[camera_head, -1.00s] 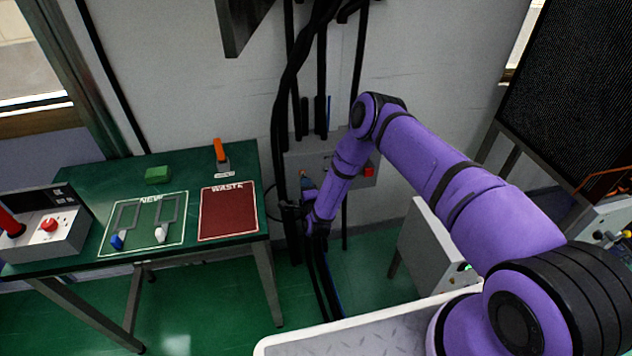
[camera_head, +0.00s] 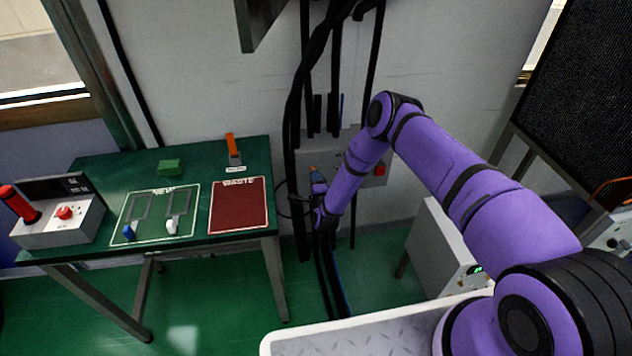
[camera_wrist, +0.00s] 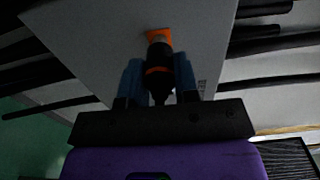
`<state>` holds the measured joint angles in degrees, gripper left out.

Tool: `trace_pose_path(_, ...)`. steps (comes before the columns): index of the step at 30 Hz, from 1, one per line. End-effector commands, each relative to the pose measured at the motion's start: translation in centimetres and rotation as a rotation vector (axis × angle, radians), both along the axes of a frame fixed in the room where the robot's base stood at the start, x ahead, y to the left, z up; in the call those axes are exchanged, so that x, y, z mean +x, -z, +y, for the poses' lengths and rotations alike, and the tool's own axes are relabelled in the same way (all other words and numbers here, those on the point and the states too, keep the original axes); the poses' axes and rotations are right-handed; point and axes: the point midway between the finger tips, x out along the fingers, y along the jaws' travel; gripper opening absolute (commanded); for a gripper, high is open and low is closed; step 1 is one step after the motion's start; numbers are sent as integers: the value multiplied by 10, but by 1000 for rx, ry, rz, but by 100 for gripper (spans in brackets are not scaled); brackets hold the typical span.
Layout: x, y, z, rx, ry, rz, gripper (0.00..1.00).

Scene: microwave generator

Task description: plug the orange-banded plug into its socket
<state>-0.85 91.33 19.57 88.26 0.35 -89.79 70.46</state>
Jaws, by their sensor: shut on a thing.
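The plug (camera_wrist: 158,55), black with an orange band (camera_wrist: 158,71), is between the blue fingers of my gripper (camera_wrist: 158,82) in the wrist view. The fingers are shut on it. Its front end overlaps an orange-framed socket (camera_wrist: 156,34) on a pale box face. I cannot tell whether the plug touches or has entered the socket. In the head view my gripper (camera_head: 319,188) is at the lower left of the grey wall box (camera_head: 345,140), close to a small orange spot, the socket (camera_head: 312,169). My arm hides part of the box, and the plug is too small to make out there.
Black cables (camera_head: 293,150) hang down the wall just left of my gripper. A red button (camera_head: 380,169) is on the wall box, right of my forearm. A green table (camera_head: 200,154) stands left. A grey cabinet (camera_head: 437,245) stands to the right on the floor.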

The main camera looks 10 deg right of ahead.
Motion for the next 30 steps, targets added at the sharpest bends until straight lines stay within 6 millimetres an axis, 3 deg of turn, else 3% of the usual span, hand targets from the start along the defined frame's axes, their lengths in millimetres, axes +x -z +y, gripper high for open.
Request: trace_pose_path(30, 7, 0, 0, 0, 0, -1, 0)
